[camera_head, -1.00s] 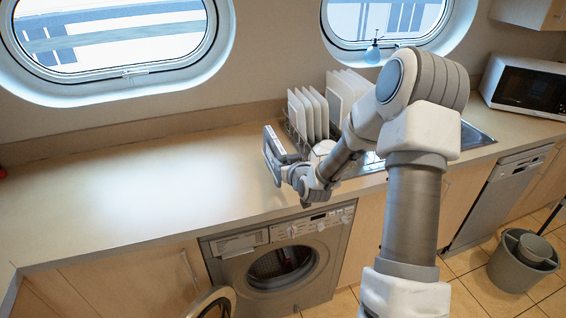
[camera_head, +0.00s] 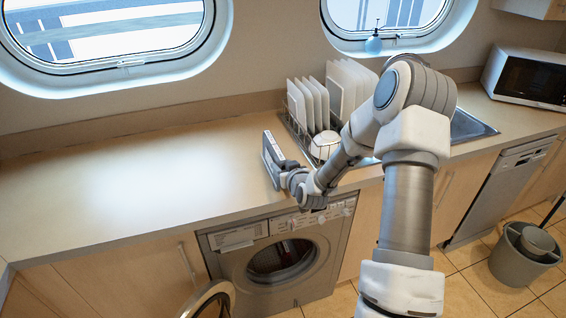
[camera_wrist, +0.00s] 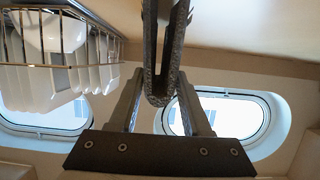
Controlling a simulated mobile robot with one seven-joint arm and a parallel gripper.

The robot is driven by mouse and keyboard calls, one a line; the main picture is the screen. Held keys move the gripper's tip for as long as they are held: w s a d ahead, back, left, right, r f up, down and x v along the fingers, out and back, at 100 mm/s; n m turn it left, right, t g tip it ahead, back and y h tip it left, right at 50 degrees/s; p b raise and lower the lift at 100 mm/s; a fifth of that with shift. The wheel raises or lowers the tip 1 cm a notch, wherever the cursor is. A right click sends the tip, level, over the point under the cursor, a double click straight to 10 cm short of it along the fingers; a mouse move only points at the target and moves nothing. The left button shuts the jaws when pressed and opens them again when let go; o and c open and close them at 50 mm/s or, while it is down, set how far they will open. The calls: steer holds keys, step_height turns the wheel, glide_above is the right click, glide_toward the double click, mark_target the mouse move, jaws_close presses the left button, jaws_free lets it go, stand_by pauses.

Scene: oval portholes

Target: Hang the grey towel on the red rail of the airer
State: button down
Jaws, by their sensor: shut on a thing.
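The grey towel (camera_wrist: 158,98) shows in the wrist view as a dark, textured, folded strip between the fingers of my gripper (camera_wrist: 165,45). My gripper is shut on it, and its folded edge faces the wrist camera. In the head view my gripper (camera_head: 271,160) is over the front part of the counter, just left of the dish rack.
The dish rack (camera_head: 300,142) with white plates and a bowl stands close right of my gripper. The counter (camera_head: 130,190) to the left is bare. Below, the washing machine (camera_head: 283,262) has its door (camera_head: 213,300) open. A bin (camera_head: 524,255) stands at the right.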

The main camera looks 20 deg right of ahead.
steer(key=shift+f, duration=0.3)
steer(key=shift+c, duration=1.4)
jaws_free()
steer(key=shift+f, duration=0.1)
steer(key=shift+s, duration=0.15)
steer(key=p+v, duration=0.1)
steer(key=v, duration=1.3)
steer(key=shift+s+r+p, duration=0.2)
steer(key=shift+r+p, duration=0.15)
steer(key=shift+r, duration=0.15)
steer(key=p, duration=0.4)
steer(key=shift+s+d+r, duration=0.1)
steer(key=shift+s+r, duration=0.05)
steer(key=shift+s, duration=0.15)
